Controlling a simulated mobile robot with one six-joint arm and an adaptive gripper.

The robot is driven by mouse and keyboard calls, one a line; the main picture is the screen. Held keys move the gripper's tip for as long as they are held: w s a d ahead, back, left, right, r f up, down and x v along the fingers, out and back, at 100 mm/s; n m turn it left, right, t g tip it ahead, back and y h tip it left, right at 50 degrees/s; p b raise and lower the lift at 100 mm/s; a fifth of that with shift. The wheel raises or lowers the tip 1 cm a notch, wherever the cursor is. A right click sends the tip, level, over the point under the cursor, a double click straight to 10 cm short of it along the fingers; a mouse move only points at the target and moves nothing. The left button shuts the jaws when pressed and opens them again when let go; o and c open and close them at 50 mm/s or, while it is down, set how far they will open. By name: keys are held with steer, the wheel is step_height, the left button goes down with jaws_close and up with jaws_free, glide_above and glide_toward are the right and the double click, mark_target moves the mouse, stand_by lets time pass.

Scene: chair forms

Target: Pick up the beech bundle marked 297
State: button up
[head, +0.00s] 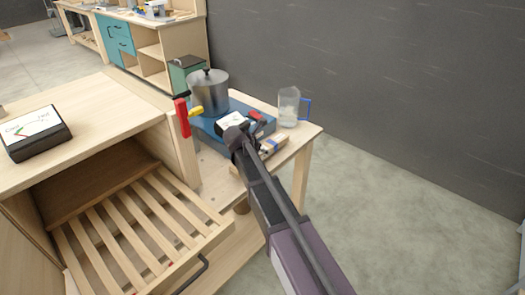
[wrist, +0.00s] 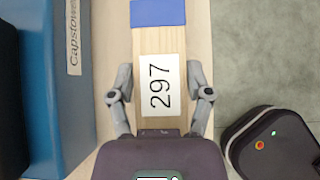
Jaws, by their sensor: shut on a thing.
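The beech bundle marked 297 (wrist: 148,50) is a pale wood piece with a white label and a blue band (wrist: 158,13) at its far end. In the wrist view, the two fingers of my gripper (wrist: 160,75) are closed against its sides, with the label between them. In the head view, the bundle (head: 276,143) lies along the right part of the small wooden table, partly hidden by my gripper (head: 262,150) and arm. I cannot tell whether it touches the tabletop.
A blue case (wrist: 70,125) stands close to the left of the bundle. A slatted drawer (head: 150,225) stands open at the left. Floor is clear at right.

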steer(key=shift+r+p, duration=0.4)
steer(key=shift+r, duration=0.35)
steer(key=s+a+r+p, duration=0.1)
steer(key=s+a, duration=0.1)
steer(key=s, duration=1.4)
steer(key=shift+a, duration=0.15)
